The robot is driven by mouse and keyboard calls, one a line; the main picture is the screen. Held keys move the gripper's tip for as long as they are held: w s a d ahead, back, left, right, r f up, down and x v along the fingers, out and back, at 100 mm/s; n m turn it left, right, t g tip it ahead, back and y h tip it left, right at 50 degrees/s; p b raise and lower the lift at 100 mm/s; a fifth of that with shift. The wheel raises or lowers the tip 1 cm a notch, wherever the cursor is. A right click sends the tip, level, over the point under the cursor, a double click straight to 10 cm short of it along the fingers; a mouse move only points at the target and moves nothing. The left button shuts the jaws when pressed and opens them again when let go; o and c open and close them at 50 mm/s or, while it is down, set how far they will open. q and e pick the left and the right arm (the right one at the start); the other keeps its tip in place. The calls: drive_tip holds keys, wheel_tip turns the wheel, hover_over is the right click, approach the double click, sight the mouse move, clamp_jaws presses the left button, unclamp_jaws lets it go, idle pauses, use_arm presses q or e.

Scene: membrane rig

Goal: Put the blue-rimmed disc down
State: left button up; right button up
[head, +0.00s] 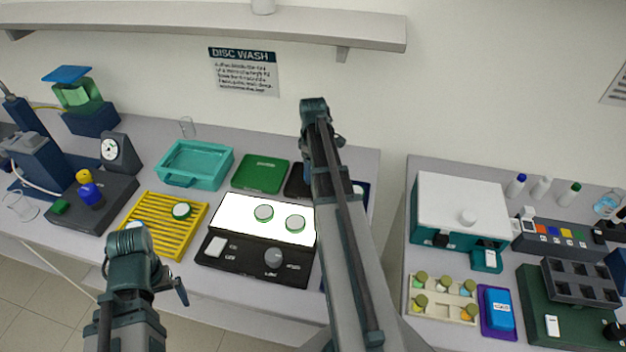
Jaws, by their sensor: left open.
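Two white discs with green-looking rims, a left one (264,213) and a right one (295,223), lie on the lit white panel (240,206). Another such disc (181,210) lies on the yellow slatted rack (160,236).
A teal tray (194,165), a green mat (260,174) and a black mat (298,182) stand behind the panel. Lab devices crowd the left end. A gap separates this bench from the right bench, which holds a white-topped teal box (460,205) and a vial rack (440,301).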

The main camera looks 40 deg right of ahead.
drive_tip(key=shift+f+b, duration=1.25)
drive_tip(key=shift+f, duration=0.4)
drive_tip(key=shift+f, duration=0.2)
drive_tip(key=o, duration=1.3)
drive_tip(key=shift+r, duration=0.1)
wheel_tip(320, 180, up, 12)
drive_tip(key=p, duration=1.2)
drive_tip(key=shift+r, duration=0.15)
wheel_tip(320, 180, down, 12)
drive_tip(key=b, duration=1.2)
